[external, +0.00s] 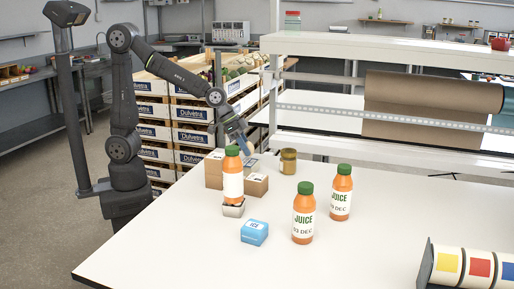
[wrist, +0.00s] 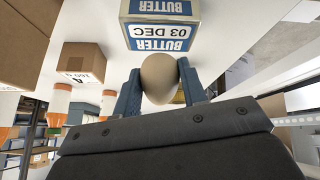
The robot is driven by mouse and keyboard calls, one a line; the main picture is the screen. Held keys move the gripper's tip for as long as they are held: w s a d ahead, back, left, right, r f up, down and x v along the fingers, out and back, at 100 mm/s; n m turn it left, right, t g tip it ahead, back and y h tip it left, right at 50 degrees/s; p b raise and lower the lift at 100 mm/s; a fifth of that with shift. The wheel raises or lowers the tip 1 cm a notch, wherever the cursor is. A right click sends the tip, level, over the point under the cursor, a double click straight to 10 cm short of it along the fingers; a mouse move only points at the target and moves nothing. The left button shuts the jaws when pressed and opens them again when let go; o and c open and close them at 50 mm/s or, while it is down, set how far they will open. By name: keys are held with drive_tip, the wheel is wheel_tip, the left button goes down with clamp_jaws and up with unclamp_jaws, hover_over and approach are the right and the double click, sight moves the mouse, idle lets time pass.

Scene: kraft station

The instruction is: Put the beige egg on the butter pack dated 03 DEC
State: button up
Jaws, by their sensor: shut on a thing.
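The beige egg (wrist: 159,78) is between the two blue fingers of my gripper (wrist: 160,88), which is shut on it, in the wrist view. The butter pack dated 03 DEC (wrist: 158,31) shows just beyond the egg, its blue and white label upside down in that view. A gap between egg and pack cannot be judged. In the external view my gripper (external: 237,136) is above the back left of the table, behind an orange bottle; the egg cannot be made out there, and the pack is mostly hidden.
Cardboard boxes (external: 257,185) stand near my gripper. An orange bottle (external: 233,187) with a green cap is in front of it. Two juice bottles (external: 303,215) (external: 341,192), a jar (external: 288,161) and a blue box (external: 254,232) stand on the table (external: 180,245).

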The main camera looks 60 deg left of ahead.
drive_tip(key=shift+f, duration=1.1)
drive_tip(key=shift+f, duration=0.1)
drive_tip(key=o, duration=0.7)
drive_tip(key=shift+o, duration=0.2)
drive_tip(key=v, duration=1.2)
drive_tip(key=shift+d, duration=0.1)
drive_tip(key=x, duration=1.2)
drive_tip(key=shift+f, duration=0.1)
